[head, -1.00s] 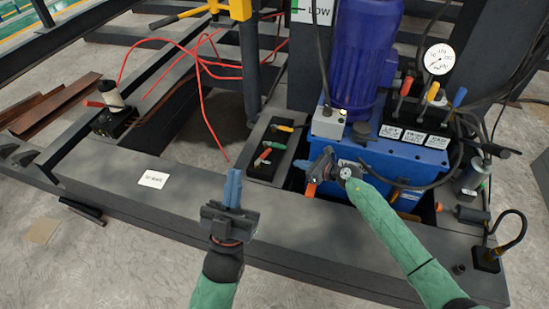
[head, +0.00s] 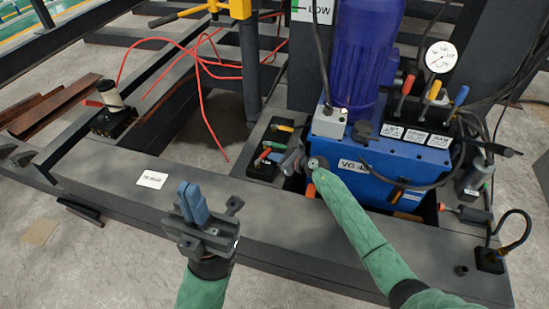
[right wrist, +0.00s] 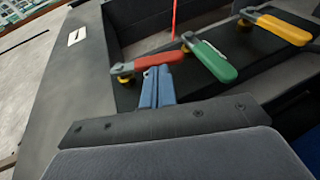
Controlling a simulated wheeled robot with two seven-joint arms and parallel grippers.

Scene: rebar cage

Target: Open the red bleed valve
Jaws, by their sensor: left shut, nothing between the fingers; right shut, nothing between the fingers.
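The red bleed valve lever (right wrist: 158,60) is the leftmost of three levers in the right wrist view, beside a green lever (right wrist: 213,60) and a yellow lever (right wrist: 283,28). In the head view the red lever (head: 262,158) sits at the near end of the black valve tray, partly hard to make out. My right gripper (right wrist: 158,86) is shut and empty, its blue fingertips just short of the red lever; I cannot tell whether they touch. In the head view it (head: 286,160) is right beside the tray. My left gripper (head: 193,200) is shut and empty above the dark beam.
The blue pump unit (head: 385,170) with a purple motor (head: 366,60) stands right of the tray. Red, yellow and blue handles and a gauge (head: 441,56) are above it. A thin red hose (head: 208,120) crosses behind.

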